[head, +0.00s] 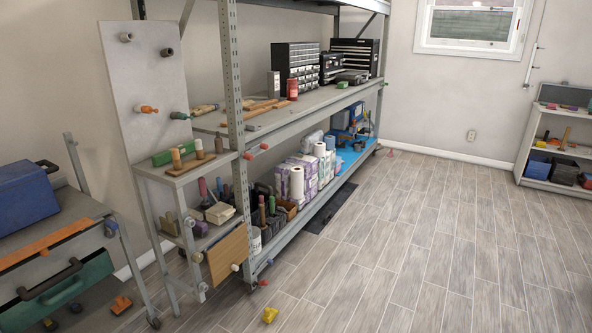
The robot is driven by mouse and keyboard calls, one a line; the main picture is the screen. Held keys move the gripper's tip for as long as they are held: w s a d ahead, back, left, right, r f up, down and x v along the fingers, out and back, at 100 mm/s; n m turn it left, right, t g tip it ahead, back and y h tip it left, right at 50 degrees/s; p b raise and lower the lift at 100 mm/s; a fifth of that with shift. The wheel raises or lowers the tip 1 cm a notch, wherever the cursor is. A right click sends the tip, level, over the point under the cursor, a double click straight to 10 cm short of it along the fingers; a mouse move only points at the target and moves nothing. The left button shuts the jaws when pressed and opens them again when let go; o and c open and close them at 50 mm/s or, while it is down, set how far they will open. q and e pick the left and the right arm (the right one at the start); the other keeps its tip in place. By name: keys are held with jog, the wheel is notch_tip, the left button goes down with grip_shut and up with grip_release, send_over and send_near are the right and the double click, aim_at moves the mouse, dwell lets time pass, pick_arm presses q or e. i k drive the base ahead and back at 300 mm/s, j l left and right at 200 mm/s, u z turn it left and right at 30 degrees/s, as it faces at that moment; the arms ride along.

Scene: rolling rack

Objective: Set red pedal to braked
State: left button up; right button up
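No part is plainly a red pedal, and I cannot tell which low part it is. A small red piece (263,283) sits at floor level by the near foot of the tall metal rack (236,110). A small reddish piece (391,153) is on the floor by the rack's far end. A yellow pedal-like part (269,314) lies low in front of the rack. All are too small to tell a braked or released setting. Neither gripper is in view.
The left cart (100,212) carries a blue box (24,192). A narrow side stand with a grey panel (150,85) adjoins the rack. The rack's shelves hold rolls, boxes and tools. A low shelf (540,130) stands at the far right. The wood floor (430,240) is clear at centre and right.

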aim_at(264, 282)
jog(key=i+l+u, duration=0.2)
jog(key=i, duration=0.25)
jog(key=i+l+u, duration=0.15)
jog(key=i, duration=0.3)
jog(key=i+l+u, duration=0.2)
jog(key=i, duration=0.25)
